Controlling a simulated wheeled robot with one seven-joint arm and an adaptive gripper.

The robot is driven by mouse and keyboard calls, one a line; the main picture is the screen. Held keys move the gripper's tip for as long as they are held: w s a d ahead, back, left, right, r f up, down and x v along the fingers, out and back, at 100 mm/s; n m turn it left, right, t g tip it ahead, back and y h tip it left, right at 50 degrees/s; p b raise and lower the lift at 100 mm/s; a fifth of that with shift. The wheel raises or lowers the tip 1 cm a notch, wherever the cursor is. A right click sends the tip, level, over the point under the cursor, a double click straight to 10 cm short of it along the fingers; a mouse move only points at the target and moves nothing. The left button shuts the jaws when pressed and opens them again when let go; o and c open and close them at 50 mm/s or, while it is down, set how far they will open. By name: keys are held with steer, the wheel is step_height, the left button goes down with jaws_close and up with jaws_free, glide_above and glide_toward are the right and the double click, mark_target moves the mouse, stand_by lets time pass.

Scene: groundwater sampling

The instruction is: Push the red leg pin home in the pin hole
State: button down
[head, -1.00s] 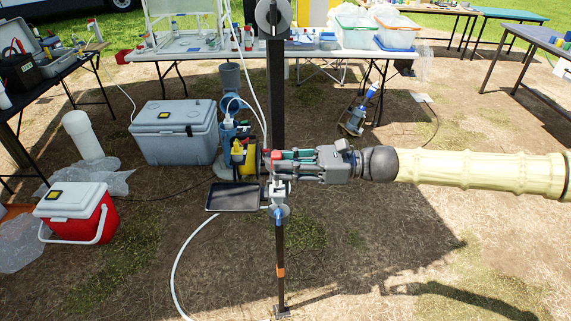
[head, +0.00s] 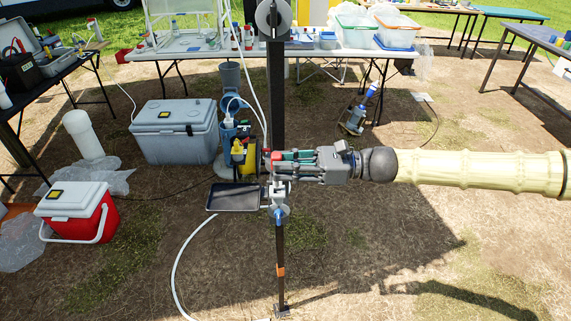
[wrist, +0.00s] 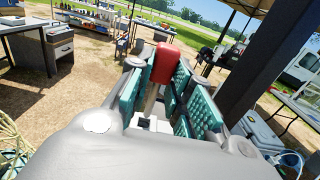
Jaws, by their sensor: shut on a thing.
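The red leg pin (wrist: 165,63) is between the two teal-padded fingers of my gripper (wrist: 155,90) in the wrist view. Its red head stands up at the fingertips, and a pale shaft shows below it. In the head view my gripper (head: 277,163) reaches in from the right, shut, with its tips at the dark upright post (head: 276,100). A little red shows at its fingers. The pin hole is hidden, so I cannot tell how far the pin sits in it. The post also stands close on the right in the wrist view (wrist: 262,60).
A black tray (head: 232,198) is fixed beside the post, just below my gripper. A yellow-and-black device (head: 246,157) and hoses are close on the left. A grey cooler (head: 174,132) and a red cooler (head: 75,213) stand farther left. Open ground lies at the front right.

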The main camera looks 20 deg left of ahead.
steer(key=shift+f+b, duration=1.05)
steer(key=shift+f, duration=1.7)
stand_by(0.6)
steer(key=shift+r, duration=0.15)
steer(key=shift+r+p, duration=1.55)
steer(key=shift+r, duration=0.7)
steer(key=shift+f, duration=0.4)
stand_by(1.8)
